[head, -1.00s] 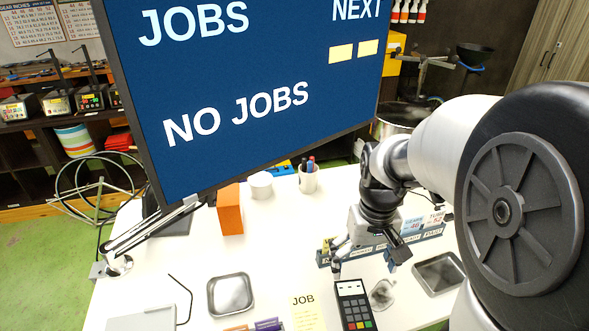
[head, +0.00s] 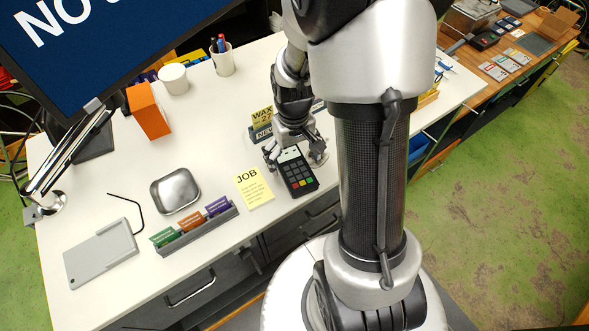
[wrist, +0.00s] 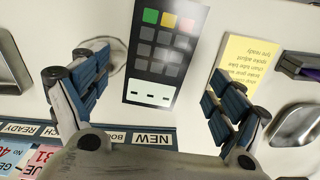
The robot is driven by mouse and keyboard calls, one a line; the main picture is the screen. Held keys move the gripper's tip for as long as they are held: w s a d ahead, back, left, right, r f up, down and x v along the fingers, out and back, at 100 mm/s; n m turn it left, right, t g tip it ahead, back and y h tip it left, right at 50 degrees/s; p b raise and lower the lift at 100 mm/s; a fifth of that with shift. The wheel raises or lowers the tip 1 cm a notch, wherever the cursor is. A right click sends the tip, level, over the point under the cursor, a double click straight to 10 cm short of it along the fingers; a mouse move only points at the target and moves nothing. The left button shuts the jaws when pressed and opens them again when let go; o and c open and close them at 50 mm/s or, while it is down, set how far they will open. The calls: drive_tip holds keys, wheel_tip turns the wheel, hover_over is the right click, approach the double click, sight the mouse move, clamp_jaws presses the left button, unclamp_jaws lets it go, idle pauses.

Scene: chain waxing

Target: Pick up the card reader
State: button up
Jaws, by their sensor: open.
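The card reader (head: 298,173) is dark with a keypad and coloured keys, lying on the white table near its front edge, right of the yellow job note (head: 254,189). In the wrist view the card reader (wrist: 166,50) lies between the two spread fingers, with its white end toward my gripper. My gripper (wrist: 158,92) is open, with one finger on each side of the reader and no visible contact. In the head view my gripper (head: 294,155) is at the reader's far end. Its height above the table is hard to tell.
A labelled rack (wrist: 150,138) stands close behind the reader, partly hidden by my arm in the head view. A white cup (head: 173,78) stands farther back.

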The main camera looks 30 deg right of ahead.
sight(295, 168)
wheel_tip(295, 168, down, 4)
drive_tip(key=shift+d+r, duration=0.1)
drive_tip(key=shift+d, duration=0.05)
drive_tip(key=shift+c, duration=0.5)
drive_tip(key=c, duration=1.2)
